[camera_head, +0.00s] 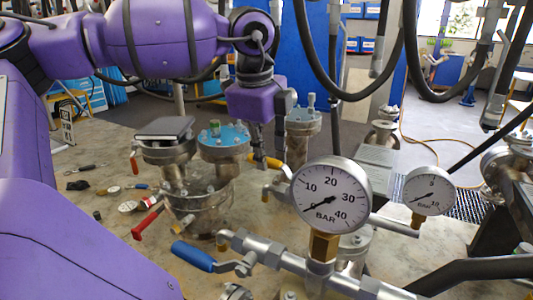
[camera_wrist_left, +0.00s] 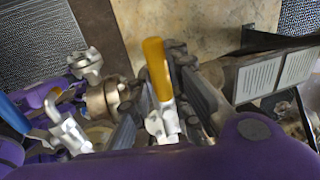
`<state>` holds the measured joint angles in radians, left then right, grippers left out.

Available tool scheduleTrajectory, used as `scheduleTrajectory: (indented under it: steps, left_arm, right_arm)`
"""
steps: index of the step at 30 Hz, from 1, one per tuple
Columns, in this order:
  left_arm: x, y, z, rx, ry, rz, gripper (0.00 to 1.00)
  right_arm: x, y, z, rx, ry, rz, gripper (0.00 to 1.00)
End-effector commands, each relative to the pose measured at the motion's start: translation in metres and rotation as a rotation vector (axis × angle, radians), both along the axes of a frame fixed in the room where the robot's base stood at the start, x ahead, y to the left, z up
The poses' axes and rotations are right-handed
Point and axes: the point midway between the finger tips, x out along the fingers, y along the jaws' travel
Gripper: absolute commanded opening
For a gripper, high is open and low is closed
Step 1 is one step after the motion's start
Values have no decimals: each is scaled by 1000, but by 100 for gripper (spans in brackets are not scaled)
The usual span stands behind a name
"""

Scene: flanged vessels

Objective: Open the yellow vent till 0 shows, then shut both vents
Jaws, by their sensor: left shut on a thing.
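The yellow vent handle (camera_head: 265,161) shows beside the blue-topped flanged vessel (camera_head: 224,138); it also stands out in the left wrist view (camera_wrist_left: 157,68). My left gripper (camera_head: 257,143) comes down from above onto this handle and is shut on it; in the left wrist view its fingers (camera_wrist_left: 158,98) lie on either side of it. The large gauge (camera_head: 331,197) reads 10 to 40 BAR, with its needle pointing to the lower left, below the 10. The small gauge (camera_head: 430,191) has its needle also toward the lower left. Which other handle is the second vent, I cannot tell. My right gripper is not in view.
A blue-handled lever (camera_head: 193,257) sits on the front pipe. A red handle (camera_head: 147,222) sticks out at the front left. Black hoses hang at the upper right. Small tools lie on the bench (camera_head: 95,215) at the left. The gauges stand close in front of the left gripper's area.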

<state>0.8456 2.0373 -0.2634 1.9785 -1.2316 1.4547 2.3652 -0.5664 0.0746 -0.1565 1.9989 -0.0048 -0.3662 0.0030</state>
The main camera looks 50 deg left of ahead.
Motion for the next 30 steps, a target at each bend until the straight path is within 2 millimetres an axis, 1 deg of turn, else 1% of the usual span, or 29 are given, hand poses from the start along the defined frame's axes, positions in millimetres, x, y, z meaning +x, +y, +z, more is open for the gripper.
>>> scheduleTrajectory:
  steps: [11,12,15,16,22,25,28,30]
  left_arm:
    - [-1,0,0,-2,3,9,0]
    - [-1,0,-1,-2,3,9,21]
    - [-1,0,-1,-1,3,8,35]
    - [-1,0,-1,-1,3,7,37]
    - [-1,0,0,-1,2,6,37]
    - [-1,0,1,0,1,6,37]
    - [-1,0,8,0,-1,6,37]
    - [-3,-1,18,0,-2,7,37]
  right_arm:
    - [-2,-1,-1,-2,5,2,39]
    - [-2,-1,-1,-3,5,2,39]
    - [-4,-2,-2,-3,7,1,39]
    - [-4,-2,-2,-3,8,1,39]
    - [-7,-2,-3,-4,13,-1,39]
    - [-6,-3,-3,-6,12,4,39]
    - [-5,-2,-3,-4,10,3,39]
    - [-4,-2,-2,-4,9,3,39]
